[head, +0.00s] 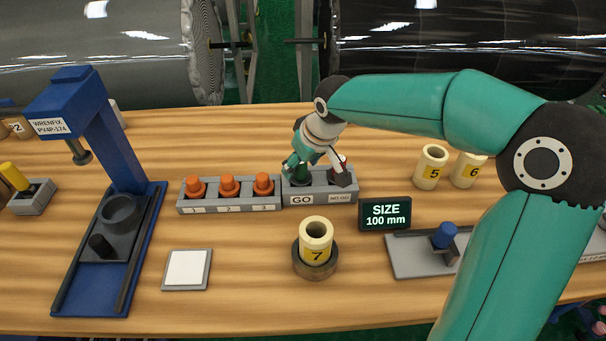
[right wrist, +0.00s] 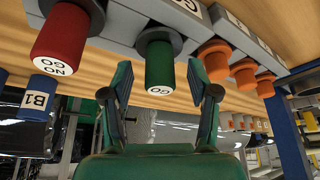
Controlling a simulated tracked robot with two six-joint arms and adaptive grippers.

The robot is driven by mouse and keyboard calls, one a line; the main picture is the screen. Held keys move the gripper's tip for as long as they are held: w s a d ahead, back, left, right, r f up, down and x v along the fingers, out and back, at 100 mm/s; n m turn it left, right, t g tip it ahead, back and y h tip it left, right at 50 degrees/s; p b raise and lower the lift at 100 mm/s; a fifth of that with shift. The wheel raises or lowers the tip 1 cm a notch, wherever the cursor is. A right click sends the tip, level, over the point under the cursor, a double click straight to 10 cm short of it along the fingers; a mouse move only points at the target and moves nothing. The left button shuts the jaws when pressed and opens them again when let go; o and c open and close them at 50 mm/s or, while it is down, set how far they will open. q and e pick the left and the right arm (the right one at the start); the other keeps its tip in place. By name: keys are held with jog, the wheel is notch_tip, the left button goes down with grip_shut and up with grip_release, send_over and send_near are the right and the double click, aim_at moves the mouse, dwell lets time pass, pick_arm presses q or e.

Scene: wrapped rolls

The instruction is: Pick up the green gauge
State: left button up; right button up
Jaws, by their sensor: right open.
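The green gauge, labelled GO, stands in the GO slot of a grey two-slot holder (head: 321,197) and is partly hidden by my right gripper in the head view. In the right wrist view the green gauge (right wrist: 159,66) shows clearly between the two fingers, with space on both sides. My right gripper (head: 318,165) is open around the gauge; its fingers also show in the right wrist view (right wrist: 160,85). The red NO GO gauge (right wrist: 66,35) stands in the neighbouring slot. My left gripper is not in view.
A grey rack (head: 230,208) with orange plugs adjoins the holder on the left. A size display (head: 385,214) stands to the right. A cream roll marked 7 (head: 316,233) stands in front. A blue press (head: 110,150) stands at the left.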

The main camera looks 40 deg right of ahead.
jog(key=shift+w+f, duration=0.15)
jog(key=shift+f, duration=0.2)
jog(key=shift+c, duration=0.4)
grip_shut()
jog(key=shift+r, duration=0.2)
